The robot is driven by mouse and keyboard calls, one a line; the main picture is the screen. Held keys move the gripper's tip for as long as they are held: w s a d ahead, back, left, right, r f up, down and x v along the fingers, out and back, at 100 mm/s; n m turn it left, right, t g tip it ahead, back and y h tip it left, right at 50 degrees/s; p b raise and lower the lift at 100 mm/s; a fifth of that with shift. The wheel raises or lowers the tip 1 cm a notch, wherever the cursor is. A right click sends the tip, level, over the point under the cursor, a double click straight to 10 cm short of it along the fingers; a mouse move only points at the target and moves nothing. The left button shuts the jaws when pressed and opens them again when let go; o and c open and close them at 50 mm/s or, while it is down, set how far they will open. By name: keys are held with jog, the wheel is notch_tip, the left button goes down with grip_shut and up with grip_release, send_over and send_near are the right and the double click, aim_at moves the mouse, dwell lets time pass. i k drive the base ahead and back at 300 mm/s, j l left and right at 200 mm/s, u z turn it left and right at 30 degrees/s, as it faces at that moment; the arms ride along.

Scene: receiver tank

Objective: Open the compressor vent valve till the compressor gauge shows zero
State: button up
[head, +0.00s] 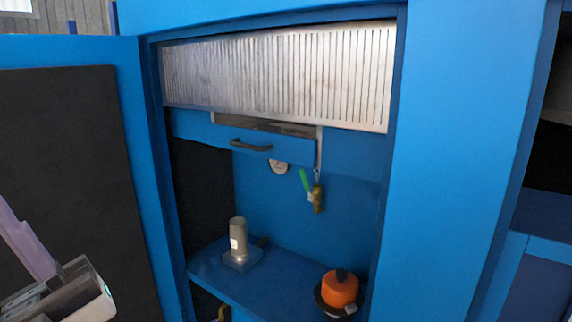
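A valve with a green lever (305,181) and a brass-coloured body (318,199) hangs below the drawer front inside the blue cabinet. The lever tilts up to the left. I cannot tell whether it is the compressor vent valve. A small round pale dial (279,167), perhaps the compressor gauge, sits left of the lever, its top partly covered by the drawer front. Its reading is too small to tell. Part of my gripper (40,265) shows at the lower left, in front of the open door and well away from the valve. Its fingertips are not clearly seen.
The cabinet door (75,180) stands open at left. A drawer with a dark handle (251,145) is below a ribbed metal panel (280,75). A grey cylinder (238,240) and an orange object with a black knob (340,289) stand on the blue shelf (285,276).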

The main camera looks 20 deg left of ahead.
aim_at(305, 181)
jog(key=i+j+u, duration=0.45)
jog(key=i+j, duration=0.35)
